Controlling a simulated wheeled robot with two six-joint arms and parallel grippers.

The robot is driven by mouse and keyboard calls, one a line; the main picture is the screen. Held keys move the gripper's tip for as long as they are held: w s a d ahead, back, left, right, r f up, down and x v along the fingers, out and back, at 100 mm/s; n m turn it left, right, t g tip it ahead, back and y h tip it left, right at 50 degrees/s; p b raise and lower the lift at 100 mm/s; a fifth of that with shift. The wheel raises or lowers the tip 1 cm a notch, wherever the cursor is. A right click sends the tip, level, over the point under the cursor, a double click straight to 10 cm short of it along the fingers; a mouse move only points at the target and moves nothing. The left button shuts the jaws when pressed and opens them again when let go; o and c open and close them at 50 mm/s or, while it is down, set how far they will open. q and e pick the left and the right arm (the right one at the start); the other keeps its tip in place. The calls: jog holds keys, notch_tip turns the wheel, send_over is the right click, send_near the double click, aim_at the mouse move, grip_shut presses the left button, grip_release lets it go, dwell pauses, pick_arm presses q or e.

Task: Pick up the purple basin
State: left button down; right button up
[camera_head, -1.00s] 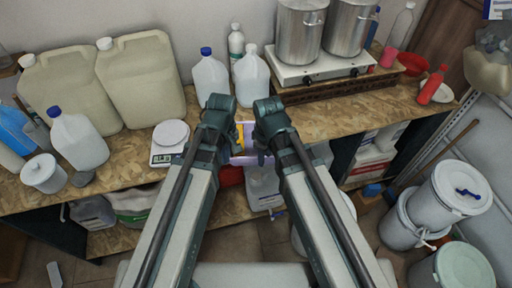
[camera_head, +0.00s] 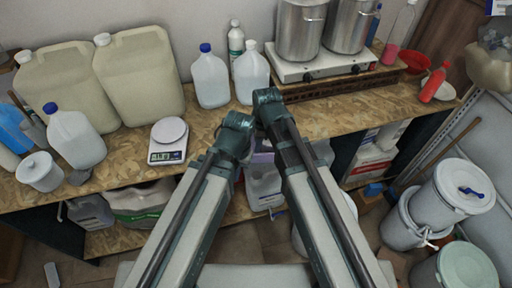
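Only a small strip of the purple basin (camera_head: 262,157) shows, between my two forearms at the front edge of the wooden counter. The rest of it is hidden behind my arms. My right gripper (camera_head: 263,143) is a dark shape just above that strip, mostly covered by my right arm. I cannot tell whether its fingers touch the basin. My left gripper is hidden behind my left arm, which ends close to my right arm.
A scale (camera_head: 169,140) and large beige jugs (camera_head: 140,78) stand left on the counter (camera_head: 135,150). White bottles (camera_head: 210,78) stand behind my arms. A stove with steel pots (camera_head: 301,30) is at the right. Lidded buckets (camera_head: 452,190) stand on the floor.

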jog(key=b, duration=0.6)
send_over(256, 159)
notch_tip(256, 159, down, 6)
jog(key=shift+s+f, duration=0.25)
jog(key=shift+s, duration=0.1)
jog(key=f+b, duration=0.4)
jog(key=f, duration=0.1)
jog(key=shift+w+f+b, duration=0.15)
jog(key=shift+w+b, duration=0.2)
jog(key=shift+b, duration=0.05)
jog(key=shift+c, duration=0.2)
grip_shut()
dwell(0.3)
